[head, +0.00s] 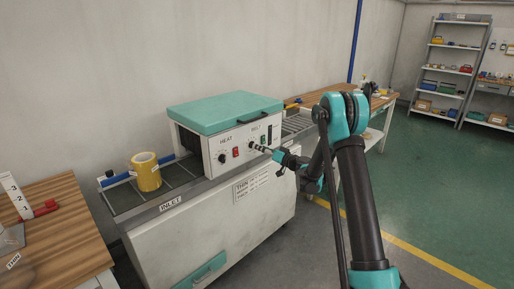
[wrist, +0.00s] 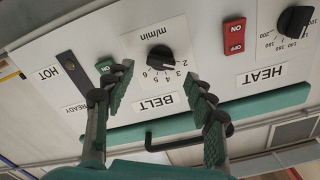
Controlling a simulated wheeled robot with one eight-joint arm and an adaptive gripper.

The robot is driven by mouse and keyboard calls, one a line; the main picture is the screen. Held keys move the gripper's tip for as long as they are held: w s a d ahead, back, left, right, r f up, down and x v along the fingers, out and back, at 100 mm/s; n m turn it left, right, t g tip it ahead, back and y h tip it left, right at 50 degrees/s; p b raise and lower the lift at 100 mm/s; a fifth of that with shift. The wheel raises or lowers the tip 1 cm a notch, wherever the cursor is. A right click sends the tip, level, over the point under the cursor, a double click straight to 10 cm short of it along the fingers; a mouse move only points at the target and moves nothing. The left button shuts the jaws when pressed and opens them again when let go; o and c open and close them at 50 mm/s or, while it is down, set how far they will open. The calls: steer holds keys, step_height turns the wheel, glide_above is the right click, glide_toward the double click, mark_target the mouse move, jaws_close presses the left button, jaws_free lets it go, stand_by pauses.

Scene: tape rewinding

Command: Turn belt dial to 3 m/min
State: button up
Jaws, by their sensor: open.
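The belt dial (wrist: 160,56) is a black knob on the white control panel, above the BELT label (wrist: 155,104) in the upside-down wrist view. Its scale (wrist: 164,75) shows numbers from about 2 to 6; I cannot tell exactly where the knob points. My gripper (wrist: 160,71) is open, with one finger on each side of the dial and visible gaps to it.
The red OFF switch (wrist: 234,35), the HEAT dial (wrist: 294,21) and the green ON switch (wrist: 105,66) are near the belt dial. A teal lid with a dark handle (head: 258,116) tops the machine. A yellow tape roll (head: 146,172) stands on the inlet side.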

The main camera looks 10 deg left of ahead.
steer(key=shift+x, duration=1.75)
steer(key=shift+c, duration=0.6)
steer(key=c, duration=1)
steer(key=shift+c, duration=0.2)
steer(key=shift+m, duration=0.3)
steer(key=shift+w+f+m, duration=0.1)
steer(key=shift+m, duration=2.5)
steer(key=shift+d, duration=0.1)
steer(key=o, duration=1.2)
steer(key=shift+c, duration=0.2)
